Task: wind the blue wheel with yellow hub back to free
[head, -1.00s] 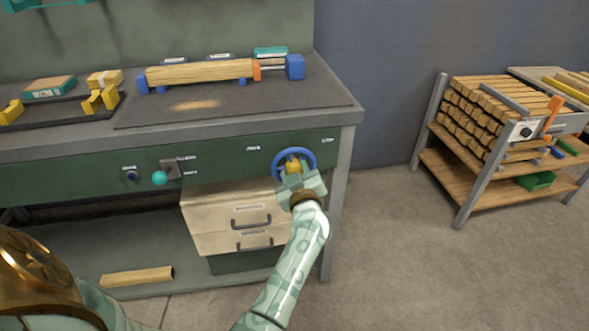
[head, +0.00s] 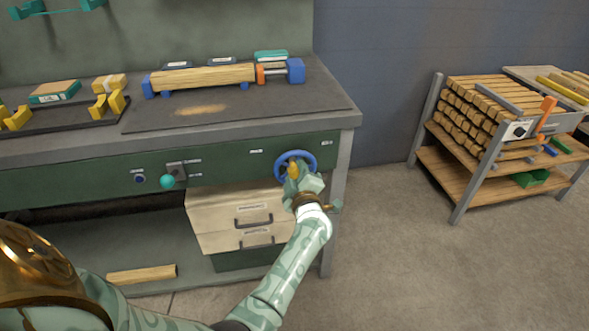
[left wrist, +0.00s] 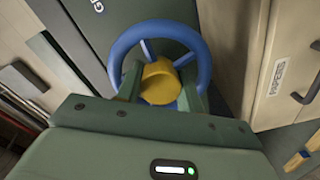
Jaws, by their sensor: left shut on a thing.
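The blue wheel (head: 309,155) with a yellow hub is mounted on the green front panel under the bench top, near its right end. In the left wrist view the blue rim (left wrist: 157,27) arches above the yellow hub (left wrist: 160,82). My left gripper (head: 295,170) is shut on the yellow hub, with one finger on each side of it. In the left wrist view its fingers (left wrist: 160,92) reach in below the rim's top. The gripper hides the lower part of the wheel. My right gripper is not in view.
A wood piece (head: 205,77) lies between blue ends of a holder on the bench. A teal knob (head: 167,182) sits left on the panel. Pale drawers (head: 225,210) are below the wheel. A rack of wood blanks (head: 470,115) stands right, beyond open floor.

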